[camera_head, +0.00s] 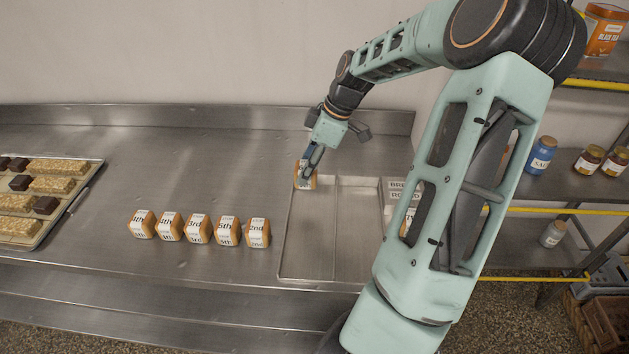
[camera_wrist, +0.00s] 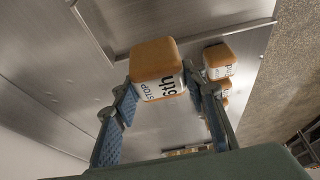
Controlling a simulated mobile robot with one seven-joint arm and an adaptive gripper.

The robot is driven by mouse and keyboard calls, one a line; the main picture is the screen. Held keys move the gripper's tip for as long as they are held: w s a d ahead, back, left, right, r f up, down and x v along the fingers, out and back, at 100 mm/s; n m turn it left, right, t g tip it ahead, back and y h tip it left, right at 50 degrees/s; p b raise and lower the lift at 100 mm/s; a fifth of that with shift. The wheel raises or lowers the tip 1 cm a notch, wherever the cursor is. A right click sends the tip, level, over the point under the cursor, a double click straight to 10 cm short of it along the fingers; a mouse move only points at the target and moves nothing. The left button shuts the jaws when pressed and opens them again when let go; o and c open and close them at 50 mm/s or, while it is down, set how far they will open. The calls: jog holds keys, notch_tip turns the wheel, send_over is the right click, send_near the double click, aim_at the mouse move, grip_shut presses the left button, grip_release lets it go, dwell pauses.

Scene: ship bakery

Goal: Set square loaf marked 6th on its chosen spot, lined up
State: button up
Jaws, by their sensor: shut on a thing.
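The square loaf marked 6th (camera_wrist: 157,70) is golden brown with a white label reading "6th" and "STOP". My gripper (camera_wrist: 160,95) is shut on it, one finger on each side of the loaf. In the head view the loaf (camera_head: 305,181) shows below my gripper (camera_head: 311,168), at the far left corner of a shallow metal tray (camera_head: 284,240) with a divider. I cannot tell whether the loaf touches the tray floor. Several labelled loaves (camera_head: 198,228), marked 4th, 3rd, 5th and 2nd among others, stand in a row left of the tray.
A tray of pastries (camera_head: 72,204) lies at the far left of the steel counter (camera_head: 200,165). Small signs (camera_head: 400,185) stand right of the divided tray, partly hidden by my arm. Shelves with jars (camera_head: 541,155) are on the right. The tray's front part is bare.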

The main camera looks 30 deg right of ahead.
jog(key=d+f, duration=0.1)
jog(key=f, duration=0.1)
jog(key=w+d+f, duration=0.1)
jog(key=f, duration=0.1)
jog(key=w+d+f, duration=0.1)
jog(key=d+f, duration=0.1)
jog(key=shift+p, duration=0.3)
jog(key=shift+f+p, duration=0.3)
jog(key=shift+f, duration=1)
jog(key=shift+f, duration=0.1)
jog(key=o, duration=0.7)
jog(key=shift+f, duration=0.1)
jog(key=shift+o, duration=0.9)
jog(key=shift+r, duration=0.35)
jog(key=b+v, duration=0.1)
jog(key=v, duration=1)
jog(key=shift+r, duration=0.35)
